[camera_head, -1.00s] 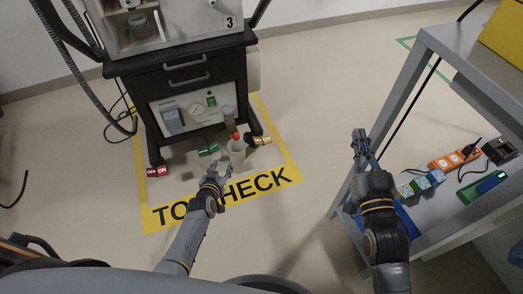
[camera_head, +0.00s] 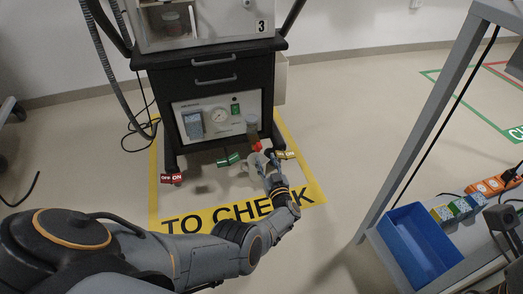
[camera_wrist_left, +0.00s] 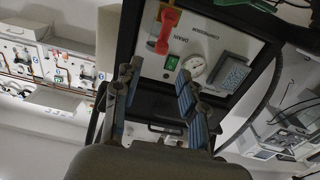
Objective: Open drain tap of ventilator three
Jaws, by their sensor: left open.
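Ventilator three (camera_head: 218,75) stands at the back with a "3" label and a pale front panel. Its drain tap, a small red handle (camera_head: 257,147), sits under a brownish bowl (camera_head: 252,127) at the panel's lower right. In the left wrist view the red handle (camera_wrist_left: 165,30) shows larger, near the word DRAIN. My left gripper (camera_head: 267,161) is just below and in front of the tap. In the wrist view its two fingers (camera_wrist_left: 157,75) are open, with nothing between them and the handle beyond the tips. A pale cup-like thing (camera_head: 246,165) is partly hidden beside the gripper. My right gripper is not in view.
A shelf at right holds a blue bin (camera_head: 397,257) and an orange power strip (camera_head: 490,187). The floor between is clear.

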